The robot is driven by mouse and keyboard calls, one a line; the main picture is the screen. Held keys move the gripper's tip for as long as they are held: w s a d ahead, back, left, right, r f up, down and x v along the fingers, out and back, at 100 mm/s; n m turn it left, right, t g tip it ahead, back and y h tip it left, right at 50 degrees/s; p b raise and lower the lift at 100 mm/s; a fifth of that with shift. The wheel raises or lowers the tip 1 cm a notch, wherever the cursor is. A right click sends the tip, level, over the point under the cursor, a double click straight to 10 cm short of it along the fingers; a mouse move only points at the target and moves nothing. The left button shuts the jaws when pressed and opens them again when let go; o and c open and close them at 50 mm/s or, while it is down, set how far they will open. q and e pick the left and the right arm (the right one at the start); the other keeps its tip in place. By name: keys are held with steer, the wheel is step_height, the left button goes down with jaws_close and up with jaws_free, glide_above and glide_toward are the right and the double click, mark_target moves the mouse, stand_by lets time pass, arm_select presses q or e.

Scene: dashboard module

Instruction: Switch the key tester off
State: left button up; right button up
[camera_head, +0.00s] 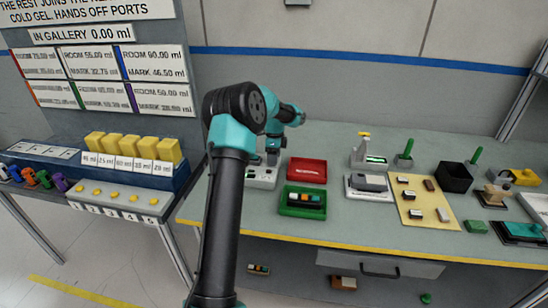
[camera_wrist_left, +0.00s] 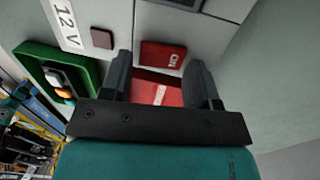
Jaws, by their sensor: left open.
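A small light-coloured box (camera_head: 262,177) with dark parts on top stands at the left end of the bench, under my left gripper (camera_head: 272,157); I take it for the key tester. In the left wrist view, my left gripper (camera_wrist_left: 160,72) is open, with a red part (camera_wrist_left: 157,90) bearing a white mark seen between its fingers. A red block (camera_wrist_left: 163,53) with white lettering lies just beyond the fingertips. A dark red square (camera_wrist_left: 102,38) sits beside a "12 V" label (camera_wrist_left: 64,22). Whether a fingertip touches anything cannot be told. My right gripper is not in view.
A green tray (camera_head: 283,208) with small parts lies in front of a red tray (camera_head: 322,170). A scale-like device (camera_head: 354,188), a tan board (camera_head: 418,218) and a black box (camera_head: 455,178) stand to the right. A drawer (camera_head: 380,266) is under the bench.

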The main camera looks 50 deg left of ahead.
arm_select(q)
steer(key=c, duration=0.6)
steer(key=shift+c, duration=0.2)
steer(key=shift+s+d+t+y, duration=0.1)
steer(key=shift+s+t+y, duration=0.05)
steer(key=shift+t+y, duration=0.4)
steer(key=shift+s+d+t+y, duration=0.1)
steer(key=shift+t+y, duration=0.35)
steer(key=shift+t, duration=0.2)
steer(key=o, duration=0.6)
steer(key=shift+o, duration=0.2)
steer(key=shift+r, duration=0.1)
